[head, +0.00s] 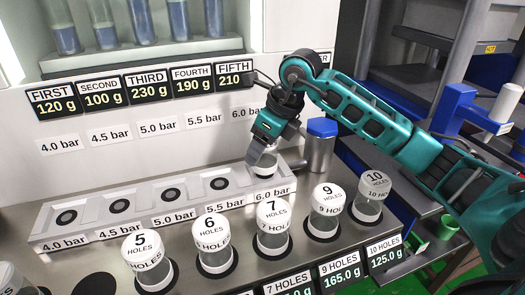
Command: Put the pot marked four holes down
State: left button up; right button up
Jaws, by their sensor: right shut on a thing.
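My right gripper (262,145) reaches in from the right and is shut on a small pot (265,162), clear with a white part. The pot is at the right end of the sloped metal rack (130,207), over or in the place labelled 6.0 bar. I cannot tell whether it touches the rack. The gripper covers most of it, and no hole number can be read on it. The rack's other places, labelled 4.0, 4.5, 5.0 and 5.5 bar, show empty dark round sockets. My left gripper is not in view.
White-capped pots marked 5 (148,262), 6 (213,245), 7 (273,228), 9 (327,213) and 10 (371,196) stand in front of the rack. A blue-capped cylinder (320,148) stands close right of the gripper. Weight displays (145,84) line the wall behind.

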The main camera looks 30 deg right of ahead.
jog(key=shift+f, duration=0.65)
jog(key=shift+f, duration=0.15)
jog(key=o, duration=1.2)
